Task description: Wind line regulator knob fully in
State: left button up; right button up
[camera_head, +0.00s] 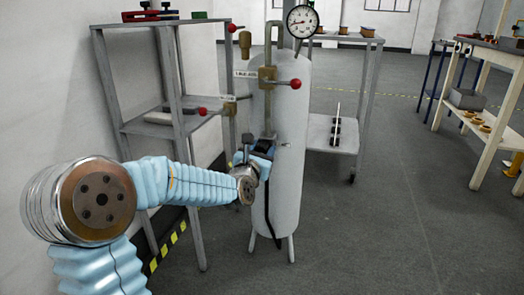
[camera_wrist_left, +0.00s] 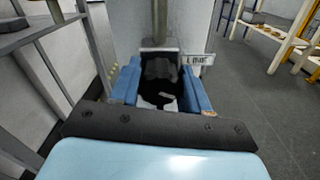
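The line regulator knob (camera_wrist_left: 160,72) is a dark, lobed knob on the front of a pale grey upright tank (camera_head: 285,170), below a brass fitting. My left gripper (camera_head: 262,147) is at the knob, its two blue fingers standing on either side of it. The left wrist view shows the knob between the fingers (camera_wrist_left: 160,90); I cannot tell whether they press on it. A small lettered plate (camera_wrist_left: 199,59) shows beside the right finger. The fingers partly hide the knob in the head view. My right gripper is not in view.
A grey metal shelf (camera_head: 160,125) stands close on the left. A trolley (camera_head: 335,130) is behind the tank, and a bench (camera_head: 490,130) is at right. The floor between is clear.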

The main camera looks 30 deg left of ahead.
pick_arm(q)
jog(key=c, duration=0.4)
jog(key=shift+m, duration=0.4)
